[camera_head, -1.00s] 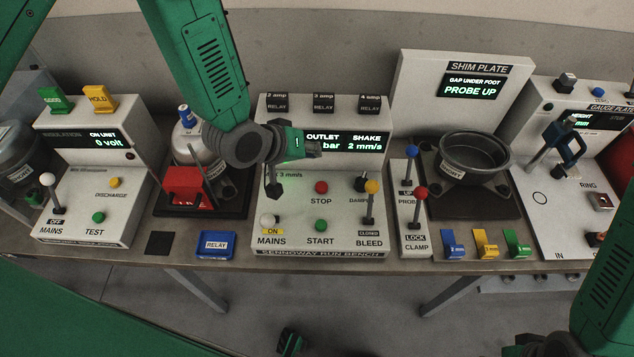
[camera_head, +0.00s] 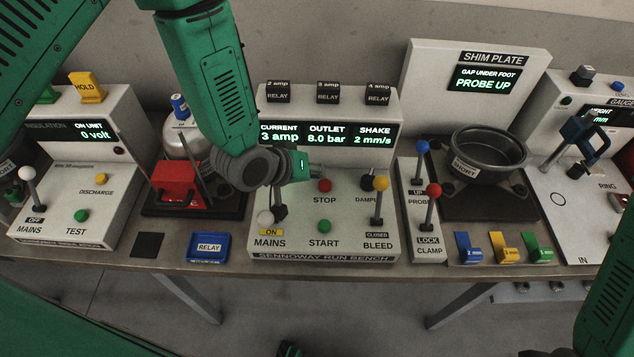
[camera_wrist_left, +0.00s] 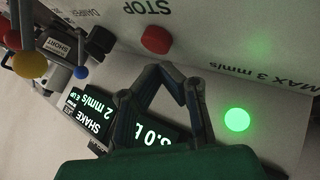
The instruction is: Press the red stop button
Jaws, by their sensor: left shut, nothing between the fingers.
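The red stop button (camera_head: 324,185) sits on the sloped face of the run bench (camera_head: 350,218), above the STOP label and the green start button (camera_head: 324,226). My left gripper (camera_head: 314,173) is shut and empty, just above and left of the stop button in the head view. In the left wrist view, the closed fingertips (camera_wrist_left: 172,78) are close to the red button (camera_wrist_left: 156,39); I cannot tell whether they touch, but a small gap seems to show.
The bench display (camera_head: 328,138) reads 3 amp, 8.0 bar and 2 mm/s. A lit green lamp (camera_wrist_left: 237,119) is beside the fingers. The yellow-knobbed bleed lever (camera_head: 381,184) and white-knobbed mains lever (camera_head: 265,218) stand up nearby. Relays (camera_head: 328,93) line the top.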

